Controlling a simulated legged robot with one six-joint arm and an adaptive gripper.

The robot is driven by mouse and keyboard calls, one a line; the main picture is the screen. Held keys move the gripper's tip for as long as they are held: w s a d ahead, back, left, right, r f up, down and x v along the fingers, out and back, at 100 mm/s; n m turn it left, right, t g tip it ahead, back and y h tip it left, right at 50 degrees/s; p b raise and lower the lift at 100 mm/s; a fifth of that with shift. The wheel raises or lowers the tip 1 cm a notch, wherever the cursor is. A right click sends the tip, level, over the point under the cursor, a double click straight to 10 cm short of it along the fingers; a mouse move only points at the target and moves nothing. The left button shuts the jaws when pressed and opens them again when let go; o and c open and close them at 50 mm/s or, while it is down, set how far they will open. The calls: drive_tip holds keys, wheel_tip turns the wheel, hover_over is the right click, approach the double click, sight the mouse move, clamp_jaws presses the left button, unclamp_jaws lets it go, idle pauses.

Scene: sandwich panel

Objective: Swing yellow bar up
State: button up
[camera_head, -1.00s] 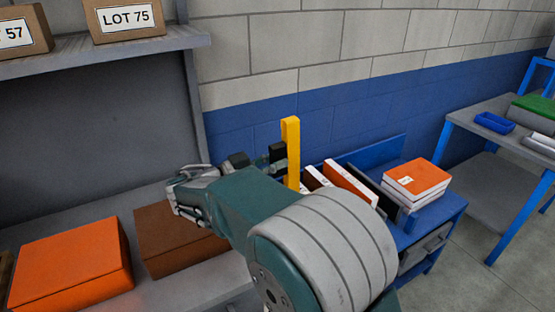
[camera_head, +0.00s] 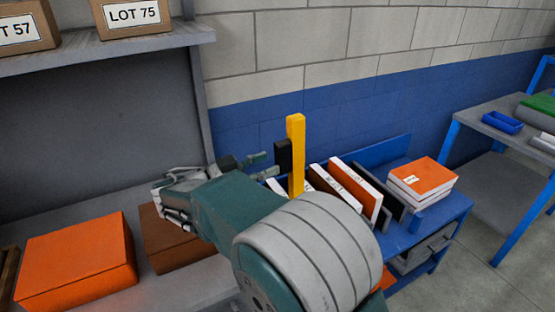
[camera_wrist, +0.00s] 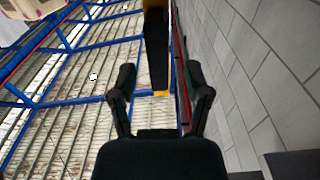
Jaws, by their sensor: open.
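The yellow bar (camera_head: 296,160) stands upright in the head view, in front of the blue wall band. A black block (camera_head: 283,156) sits against its left side. My gripper (camera_head: 264,166) is open, just left of the bar, with a small gap to it in the picture. In the wrist view my gripper (camera_wrist: 162,82) has its two dark fingers spread apart. A long dark piece with yellow ends, seemingly the bar (camera_wrist: 161,94), runs down between them from the top edge. I cannot tell its distance from the fingers. My arm hides the bar's lower end.
A blue bench (camera_head: 440,213) with leaning binders (camera_head: 357,190) and stacked orange-topped books (camera_head: 422,176) stands right of the bar. A grey shelf (camera_head: 105,58) with labelled boxes is at left. Orange (camera_head: 75,260) and brown (camera_head: 170,243) boxes lie below it.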

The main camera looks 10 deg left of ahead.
drive_tip(key=v, duration=0.8)
drive_tip(key=shift+a, duration=0.35)
drive_tip(key=shift+s+f, duration=0.1)
drive_tip(key=shift+s, duration=0.05)
